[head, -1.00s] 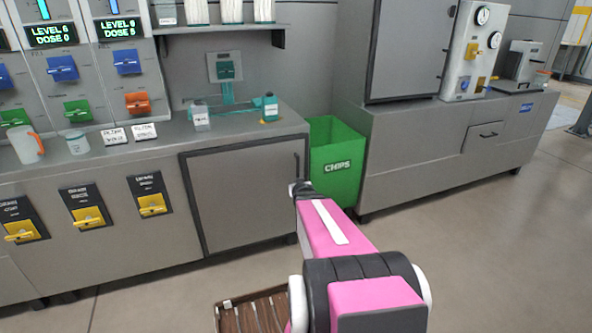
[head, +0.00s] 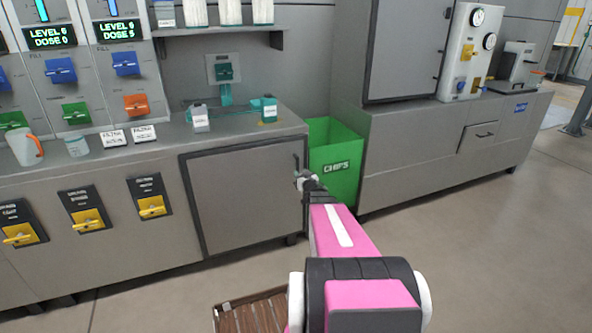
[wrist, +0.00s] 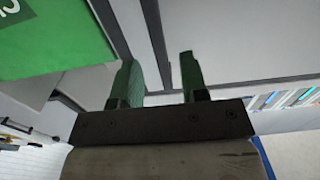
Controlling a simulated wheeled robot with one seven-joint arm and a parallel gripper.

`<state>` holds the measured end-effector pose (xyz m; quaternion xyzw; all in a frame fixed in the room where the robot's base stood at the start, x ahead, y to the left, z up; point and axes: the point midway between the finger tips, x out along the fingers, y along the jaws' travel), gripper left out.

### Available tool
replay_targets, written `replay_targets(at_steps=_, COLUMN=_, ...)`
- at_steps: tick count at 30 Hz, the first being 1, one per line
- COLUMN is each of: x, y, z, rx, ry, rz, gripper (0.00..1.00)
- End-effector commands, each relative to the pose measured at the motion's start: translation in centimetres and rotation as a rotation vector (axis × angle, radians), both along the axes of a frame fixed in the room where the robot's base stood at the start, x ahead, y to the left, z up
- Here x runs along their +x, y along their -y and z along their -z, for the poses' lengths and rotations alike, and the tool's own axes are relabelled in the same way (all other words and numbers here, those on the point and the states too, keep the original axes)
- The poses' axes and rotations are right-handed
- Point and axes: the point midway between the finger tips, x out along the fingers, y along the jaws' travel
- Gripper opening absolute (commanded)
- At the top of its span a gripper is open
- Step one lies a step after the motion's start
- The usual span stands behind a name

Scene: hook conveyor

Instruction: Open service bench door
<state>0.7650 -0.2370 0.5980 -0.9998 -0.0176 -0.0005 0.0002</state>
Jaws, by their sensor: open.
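The service bench door (head: 240,205) is a grey panel with a dark frame, and it looks closed. Its dark upright handle (head: 296,163) is near the top right corner of the door. My gripper (head: 302,177) is at the handle's lower end in the head view, hiding part of it; I cannot tell whether they touch. In the wrist view my gripper (wrist: 160,80) shows two green fingers apart, in front of a grey surface. A dark strip runs between the fingers; I cannot tell whether it is the handle or the door frame.
A green chips bin (head: 335,160) stands just right of the door and fills much of the wrist view's top left. Small bottles (head: 200,118) stand on the bench top above. A brown slatted crate (head: 250,312) is low in front.

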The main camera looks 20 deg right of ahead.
Motion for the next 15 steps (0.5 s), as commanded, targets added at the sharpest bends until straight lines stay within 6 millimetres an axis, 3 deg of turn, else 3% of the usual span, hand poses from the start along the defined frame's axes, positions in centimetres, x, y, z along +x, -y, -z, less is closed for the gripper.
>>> replay_targets(at_steps=1, x=1.3, y=0.1, z=0.1, rx=0.000, ry=0.000, rz=0.000, gripper=0.40)
replay_targets(at_steps=7, x=4.8, y=-0.1, z=0.1, rx=0.000, ry=0.000, rz=-0.001, gripper=0.40)
replay_targets(at_steps=15, x=6.4, y=-0.2, z=0.0, rx=0.000, ry=-0.001, rz=0.001, gripper=0.40)
